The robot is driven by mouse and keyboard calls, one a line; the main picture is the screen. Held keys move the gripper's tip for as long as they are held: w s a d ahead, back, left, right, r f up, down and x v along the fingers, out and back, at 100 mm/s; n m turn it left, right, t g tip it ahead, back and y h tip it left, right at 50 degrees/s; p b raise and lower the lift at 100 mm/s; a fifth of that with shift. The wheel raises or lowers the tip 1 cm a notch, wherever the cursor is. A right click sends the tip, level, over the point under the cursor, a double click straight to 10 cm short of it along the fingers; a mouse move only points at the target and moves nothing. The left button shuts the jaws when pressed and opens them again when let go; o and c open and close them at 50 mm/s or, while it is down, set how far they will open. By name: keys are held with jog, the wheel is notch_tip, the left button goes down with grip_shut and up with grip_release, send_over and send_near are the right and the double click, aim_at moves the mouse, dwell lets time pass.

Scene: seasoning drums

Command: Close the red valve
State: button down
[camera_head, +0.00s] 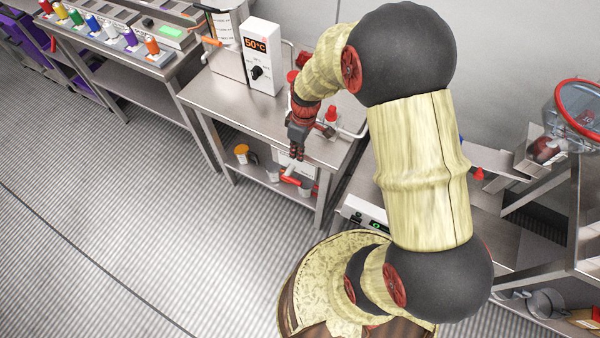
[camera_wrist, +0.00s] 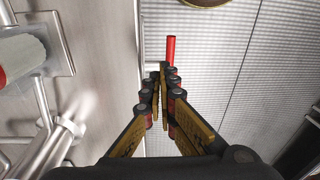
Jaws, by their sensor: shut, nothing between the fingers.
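A red valve handle (camera_head: 291,180) shows just below my gripper (camera_head: 296,155) in the head view, near the front edge of the steel table. In the wrist view a red bar (camera_wrist: 171,49), which looks like the same handle, points away just past the fingertips. My gripper (camera_wrist: 161,84) is shut and empty, with its fingers pointing down. In the wrist view the fingertips look close to the handle's near end; I cannot tell whether they touch. The valve body is mostly hidden behind the fingers.
The steel table (camera_head: 222,103) carries a white controller box (camera_head: 261,57) reading 50°C and a red-topped fitting (camera_head: 331,117) beside my wrist. An orange-lidded jar (camera_head: 241,153) stands on the lower shelf. Colored bottles line the bench at upper left. The floor in front is clear.

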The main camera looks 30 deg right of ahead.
notch_tip(320, 180, up, 4)
jog(key=g, duration=0.2)
jog(key=b, duration=0.5)
send_near(296, 182)
jog(key=shift+m, duration=0.4)
jog(key=x, duration=0.6)
jog(key=shift+w+a+f, duration=0.1)
jog(key=shift+f, duration=0.2)
jog(key=shift+f, duration=0.1)
jog(key=shift+s+f, duration=0.3)
jog(key=shift+f, duration=0.25)
